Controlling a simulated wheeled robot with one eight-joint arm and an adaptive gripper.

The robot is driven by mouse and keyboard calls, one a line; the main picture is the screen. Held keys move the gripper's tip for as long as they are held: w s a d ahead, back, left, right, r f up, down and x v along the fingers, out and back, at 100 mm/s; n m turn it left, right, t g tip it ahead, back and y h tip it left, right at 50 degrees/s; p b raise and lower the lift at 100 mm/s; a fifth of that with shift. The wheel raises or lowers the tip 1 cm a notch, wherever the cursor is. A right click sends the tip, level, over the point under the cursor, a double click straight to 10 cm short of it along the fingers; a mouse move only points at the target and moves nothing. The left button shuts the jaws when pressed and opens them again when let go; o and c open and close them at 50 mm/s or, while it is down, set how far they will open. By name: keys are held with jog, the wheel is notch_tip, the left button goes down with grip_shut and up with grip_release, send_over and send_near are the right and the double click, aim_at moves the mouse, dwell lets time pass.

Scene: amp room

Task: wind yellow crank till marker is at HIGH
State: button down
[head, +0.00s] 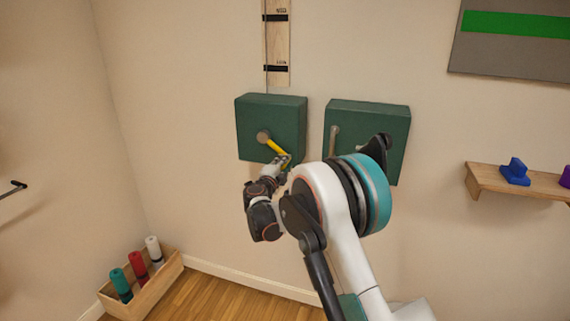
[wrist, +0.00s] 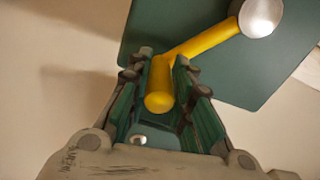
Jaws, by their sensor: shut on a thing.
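The yellow crank (head: 275,147) is on the front of the left green box (head: 258,112) in the head view. Its arm slants down and to the right from a round hub (head: 263,137). My gripper (head: 284,160) is at the crank's lower end. In the wrist view the yellow crank (wrist: 205,43) runs from the silver hub (wrist: 261,15) to a handle (wrist: 159,90), and my gripper (wrist: 160,80) is shut on that handle. A wooden scale strip (head: 277,45) with black marks rises above the box. Its labels are too small to read, and I cannot make out the marker.
A second green box (head: 384,114) with a grey crank (head: 333,142) hangs to the right, partly behind my arm. A wooden shelf (head: 490,183) holds a blue object (head: 515,172). A wooden crate (head: 160,287) with colored cylinders stands on the floor at lower left.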

jog(key=shift+f, duration=0.2)
jog(key=c, duration=1.4)
grip_release()
jog(key=shift+r, duration=0.1)
jog(key=v, duration=1.2)
